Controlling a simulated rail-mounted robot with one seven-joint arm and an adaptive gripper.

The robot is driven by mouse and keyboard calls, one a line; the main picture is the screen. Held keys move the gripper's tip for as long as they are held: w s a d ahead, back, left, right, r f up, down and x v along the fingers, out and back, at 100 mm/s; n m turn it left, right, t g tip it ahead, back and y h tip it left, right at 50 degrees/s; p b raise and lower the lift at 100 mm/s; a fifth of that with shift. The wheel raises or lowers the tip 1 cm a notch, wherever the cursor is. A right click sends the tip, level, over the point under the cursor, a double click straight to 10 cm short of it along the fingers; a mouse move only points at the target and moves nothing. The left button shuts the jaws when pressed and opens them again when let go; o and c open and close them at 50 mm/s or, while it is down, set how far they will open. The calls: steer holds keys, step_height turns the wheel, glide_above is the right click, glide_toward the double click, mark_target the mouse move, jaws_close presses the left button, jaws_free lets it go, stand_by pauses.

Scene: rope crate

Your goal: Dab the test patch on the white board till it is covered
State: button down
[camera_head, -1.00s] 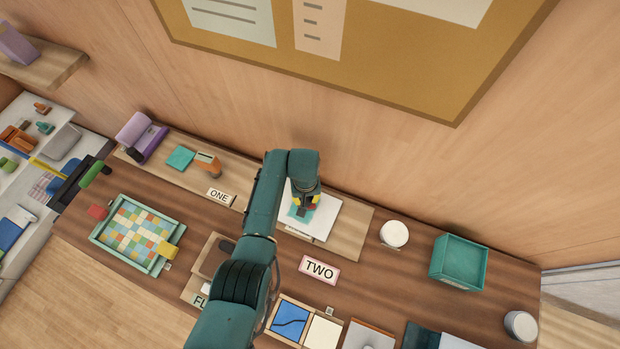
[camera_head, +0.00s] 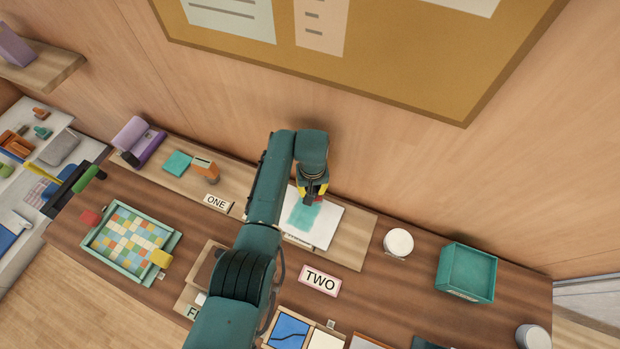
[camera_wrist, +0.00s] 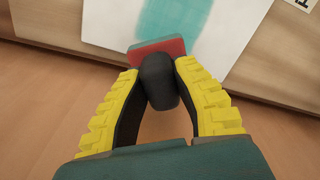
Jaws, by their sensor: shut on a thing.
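The white board (camera_head: 328,224) lies on the raised plank at the back of the table. A teal patch of paint (camera_head: 303,216) shows on it, with uneven edges; the board (camera_wrist: 228,48) and patch (camera_wrist: 172,28) also show in the wrist view. My gripper (camera_head: 314,192) is over the board's back edge. In the wrist view its yellow fingers (camera_wrist: 160,85) are shut on a dabber (camera_wrist: 158,80) with a dark round grip and a red and dark green pad. The pad is beside the patch's near end in that view; I cannot tell if it touches the board.
A card reading TWO (camera_head: 319,281) stands in front of the board, and a card reading ONE (camera_head: 217,203) is to the left. A white round container (camera_head: 398,242) and a teal bin (camera_head: 467,272) are to the right. The wall is close behind.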

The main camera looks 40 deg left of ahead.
steer(key=shift+r+p, duration=1.75)
steer(key=shift+r, duration=0.5)
